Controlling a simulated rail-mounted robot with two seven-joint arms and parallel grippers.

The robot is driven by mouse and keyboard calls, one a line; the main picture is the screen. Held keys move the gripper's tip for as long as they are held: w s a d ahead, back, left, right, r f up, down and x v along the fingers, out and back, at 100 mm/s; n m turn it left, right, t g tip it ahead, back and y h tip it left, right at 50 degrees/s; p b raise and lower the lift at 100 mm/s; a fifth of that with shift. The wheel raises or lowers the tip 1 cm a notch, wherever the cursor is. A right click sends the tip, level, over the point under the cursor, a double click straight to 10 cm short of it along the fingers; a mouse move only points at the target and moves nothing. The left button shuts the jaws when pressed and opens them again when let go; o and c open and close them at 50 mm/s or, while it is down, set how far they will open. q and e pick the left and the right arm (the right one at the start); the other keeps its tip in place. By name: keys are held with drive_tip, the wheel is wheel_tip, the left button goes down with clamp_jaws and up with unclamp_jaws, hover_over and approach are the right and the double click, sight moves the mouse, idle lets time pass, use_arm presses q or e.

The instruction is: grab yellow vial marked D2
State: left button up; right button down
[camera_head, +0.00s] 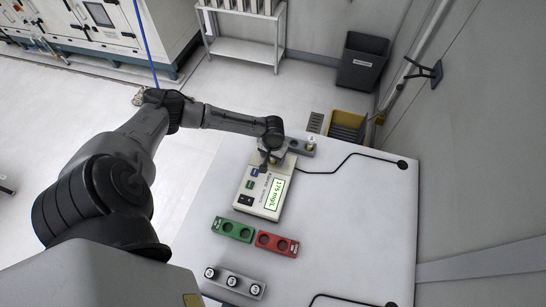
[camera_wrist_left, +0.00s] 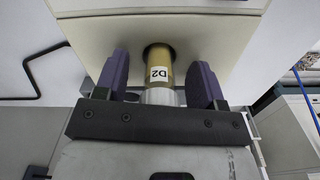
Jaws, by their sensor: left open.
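The yellow vial marked D2 (camera_wrist_left: 159,68) shows in the left wrist view, with a white label and a silver cap. Its far end is in a round dark hole in the cream meter (camera_wrist_left: 225,40). My left gripper (camera_wrist_left: 161,75) is open, with one purple finger on each side of the vial and a visible gap to both. In the head view my left gripper (camera_head: 266,161) is over the far end of the meter (camera_head: 249,204), whose screen reads 175 mg/L; the vial is hidden there by the gripper. My right gripper is not in view.
A grey rack (camera_head: 298,147) with a capped vial stands just beyond the meter. A green two-hole block (camera_head: 233,229) and a red two-hole block (camera_head: 276,243) lie nearer, both looking empty. A grey rack (camera_head: 235,283) holds several capped vials.

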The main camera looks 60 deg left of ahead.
use_arm(q)
drive_tip(key=shift+c, duration=0.2)
drive_tip(key=c, duration=1)
drive_tip(key=shift+r, duration=0.15)
